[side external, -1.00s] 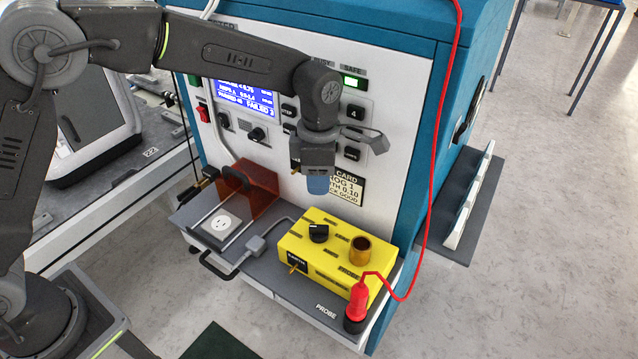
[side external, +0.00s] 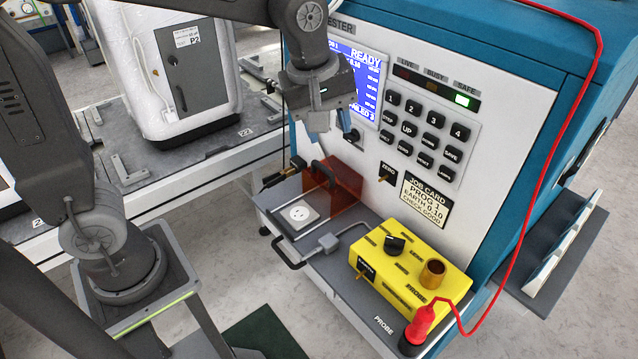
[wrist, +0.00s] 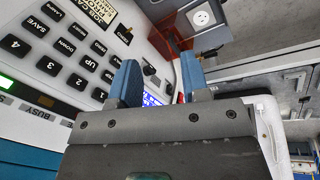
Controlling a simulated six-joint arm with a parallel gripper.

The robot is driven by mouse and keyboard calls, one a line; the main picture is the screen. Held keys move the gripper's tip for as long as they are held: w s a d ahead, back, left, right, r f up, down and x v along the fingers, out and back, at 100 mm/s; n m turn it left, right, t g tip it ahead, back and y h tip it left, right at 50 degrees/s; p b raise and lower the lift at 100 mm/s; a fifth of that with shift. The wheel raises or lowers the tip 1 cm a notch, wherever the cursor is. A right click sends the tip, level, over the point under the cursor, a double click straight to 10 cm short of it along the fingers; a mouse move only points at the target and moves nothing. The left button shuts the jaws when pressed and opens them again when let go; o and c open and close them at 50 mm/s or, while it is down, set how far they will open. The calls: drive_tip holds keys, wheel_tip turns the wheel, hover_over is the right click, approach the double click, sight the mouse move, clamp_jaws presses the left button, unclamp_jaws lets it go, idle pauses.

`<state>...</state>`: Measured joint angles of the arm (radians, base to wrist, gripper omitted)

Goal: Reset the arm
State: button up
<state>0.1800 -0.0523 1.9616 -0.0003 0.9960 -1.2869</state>
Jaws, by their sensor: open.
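My gripper (side external: 332,130) hangs in front of the tester's panel, near the lower part of the blue screen (side external: 352,72). Its two blue fingers are apart with nothing between them; they also show in the wrist view (wrist: 160,82). The tester (side external: 480,130) is a white-fronted, blue-sided cabinet. Its screen reads READY at the top, and the green SAFE light (side external: 465,100) is lit. The number keypad (side external: 425,125) is right of the gripper. My arm hides part of the panel's left side.
Below, the shelf carries a socket (side external: 299,214) beside an orange guard (side external: 345,185), a yellow box (side external: 410,265) and a red probe (side external: 423,322) in a holder. The red cable (side external: 548,180) hangs at the right. A white unit (side external: 190,70) stands on the left bench.

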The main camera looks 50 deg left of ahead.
drive_tip(key=s+a+m+t, duration=0.1)
drive_tip(key=s+a+m, duration=0.2)
drive_tip(key=s+m, duration=0.3)
drive_tip(key=s+a+m+t, duration=0.1)
drive_tip(key=s+a+m, duration=0.2)
drive_tip(key=s+m, duration=0.3)
drive_tip(key=shift+s+a+m+t, duration=0.3)
drive_tip(key=shift+s+t, duration=0.1)
drive_tip(key=shift+s, duration=0.85)
